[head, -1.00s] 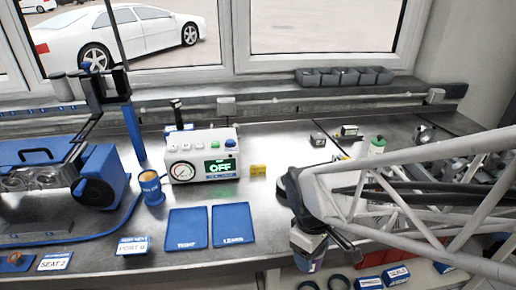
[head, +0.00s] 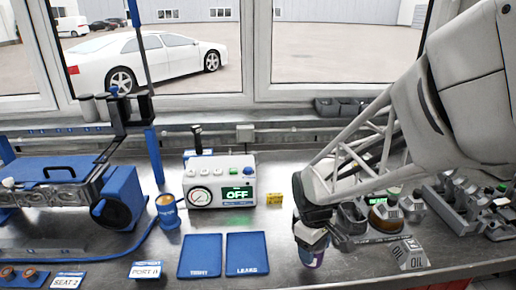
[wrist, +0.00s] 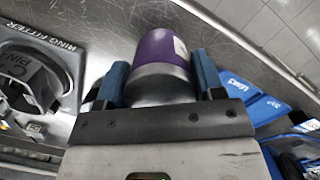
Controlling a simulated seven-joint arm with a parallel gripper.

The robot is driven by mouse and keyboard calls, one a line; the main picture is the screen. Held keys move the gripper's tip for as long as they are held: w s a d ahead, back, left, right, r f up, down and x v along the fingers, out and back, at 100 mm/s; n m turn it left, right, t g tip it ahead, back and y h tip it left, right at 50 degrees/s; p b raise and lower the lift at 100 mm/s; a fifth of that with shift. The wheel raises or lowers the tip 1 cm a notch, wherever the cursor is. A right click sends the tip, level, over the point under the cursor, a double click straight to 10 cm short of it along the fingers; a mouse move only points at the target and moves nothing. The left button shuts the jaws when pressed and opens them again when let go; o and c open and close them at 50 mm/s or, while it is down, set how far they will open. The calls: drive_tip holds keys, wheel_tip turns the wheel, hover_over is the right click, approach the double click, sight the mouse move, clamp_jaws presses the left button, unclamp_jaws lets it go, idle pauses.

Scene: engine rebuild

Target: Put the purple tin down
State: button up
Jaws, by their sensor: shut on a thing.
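The purple tin (head: 314,257) is in my gripper (head: 311,236), near the front of the steel bench (head: 275,275) in the head view. The tin looks roughly upright with a slight tilt. In the wrist view the purple tin (wrist: 163,47) sits between the two blue fingers of my gripper (wrist: 160,72), which are shut on its sides. The gripper partly hides the tin's upper part in the head view. I cannot tell whether its base touches the bench.
The blue LEAKS mat (head: 248,254) lies left of the tin, beside another blue mat (head: 206,256). An OIL card (head: 411,254) and several metal parts (head: 465,205) are to the right.

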drive_tip(key=shift+w+f, duration=0.1)
drive_tip(key=shift+w, duration=1.3)
drive_tip(key=shift+f, duration=1.75)
drive_tip(key=shift+f, duration=0.15)
drive_tip(key=o, duration=1.1)
wheel_tip(320, 180, up, 12)
drive_tip(key=w, duration=0.1)
drive_tip(key=shift+a, duration=0.4)
